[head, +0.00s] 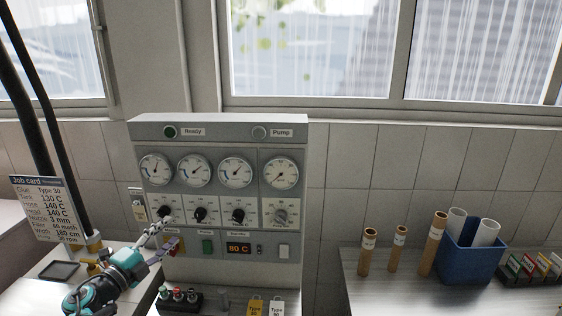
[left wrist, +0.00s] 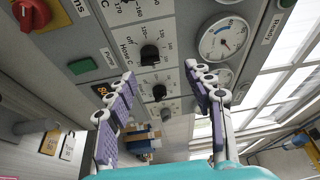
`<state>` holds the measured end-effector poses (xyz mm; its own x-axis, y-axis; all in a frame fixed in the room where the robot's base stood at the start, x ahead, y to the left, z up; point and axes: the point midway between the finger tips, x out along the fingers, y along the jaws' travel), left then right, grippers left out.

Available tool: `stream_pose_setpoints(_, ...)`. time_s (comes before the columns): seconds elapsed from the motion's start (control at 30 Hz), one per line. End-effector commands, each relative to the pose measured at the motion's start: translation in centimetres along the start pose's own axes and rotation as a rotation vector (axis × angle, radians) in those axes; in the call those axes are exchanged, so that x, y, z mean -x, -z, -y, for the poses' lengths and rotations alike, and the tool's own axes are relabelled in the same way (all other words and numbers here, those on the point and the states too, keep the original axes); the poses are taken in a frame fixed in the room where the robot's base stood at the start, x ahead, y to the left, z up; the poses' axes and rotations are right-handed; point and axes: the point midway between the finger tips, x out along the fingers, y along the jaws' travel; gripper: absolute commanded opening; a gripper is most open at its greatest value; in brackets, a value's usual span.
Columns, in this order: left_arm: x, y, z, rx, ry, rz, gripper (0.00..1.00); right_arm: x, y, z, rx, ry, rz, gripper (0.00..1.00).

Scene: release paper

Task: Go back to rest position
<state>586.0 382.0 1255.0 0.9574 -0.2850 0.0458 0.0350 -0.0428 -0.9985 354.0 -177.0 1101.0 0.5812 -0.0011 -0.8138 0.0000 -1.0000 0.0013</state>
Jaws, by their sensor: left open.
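My left gripper (head: 169,234) is in front of the lower left part of a grey control panel (head: 220,131) in the head view. In the left wrist view its two purple-padded fingers (left wrist: 160,73) are spread apart with nothing between them. Beyond them are black dial knobs (left wrist: 150,54) and a round gauge (left wrist: 224,40) on the panel. In the head view the gripper's tip overlaps the leftmost knob (head: 165,212); whether it touches the panel cannot be told. My right gripper is not in view.
A job card (head: 43,207) stands left of the panel near black hoses (head: 62,122). Bottles (head: 178,295) and yellow and white tags (head: 256,308) are below the panel. Cardboard tubes (head: 397,247) and a blue bin (head: 470,262) stand on the right bench. Windows are behind.

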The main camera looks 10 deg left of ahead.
Motion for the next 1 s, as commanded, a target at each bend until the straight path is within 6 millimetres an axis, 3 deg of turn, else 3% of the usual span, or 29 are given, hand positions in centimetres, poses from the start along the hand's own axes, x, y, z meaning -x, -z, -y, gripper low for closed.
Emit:
stream_pose_setpoints(0.1, -0.8, 1.1, 3.6, 0.109, 0.117, 0.121, 0.53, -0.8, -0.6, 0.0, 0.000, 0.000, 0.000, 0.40)
stream_pose_setpoints(0.2, -0.3, 1.8, 5.9, 0.290, 0.219, 0.281, 0.53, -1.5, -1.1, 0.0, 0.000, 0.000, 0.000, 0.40)
stream_pose_setpoints(0.3, 1.5, 2.5, 5.2, 0.524, 0.259, 0.450, 0.53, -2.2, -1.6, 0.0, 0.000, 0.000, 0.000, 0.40)
stream_pose_setpoints(0.37, 2.9, 3.5, 3.2, 0.676, 0.244, 0.546, 0.53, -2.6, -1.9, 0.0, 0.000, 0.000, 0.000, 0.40)
stream_pose_setpoints(0.47, 5.6, 6.4, -2.3, 0.936, 0.150, 0.696, 0.53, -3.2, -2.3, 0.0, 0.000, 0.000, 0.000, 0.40)
stream_pose_setpoints(0.6, 9.6, 12.6, -10.6, 1.223, -0.071, 0.849, 0.53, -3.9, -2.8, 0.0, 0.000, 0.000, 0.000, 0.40)
stream_pose_setpoints(0.7, 12.3, 17.3, -15.3, 1.359, -0.239, 0.918, 0.53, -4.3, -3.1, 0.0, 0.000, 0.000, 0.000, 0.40)
stream_pose_setpoints(0.83, 15.3, 22.1, -19.1, 1.463, -0.421, 0.972, 0.53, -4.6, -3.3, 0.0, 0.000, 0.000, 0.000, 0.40)
stream_pose_setpoints(1.0, 17.3, 25.2, -21.1, 1.517, -0.542, 1.000, 0.53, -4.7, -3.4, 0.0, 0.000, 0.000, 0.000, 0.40)
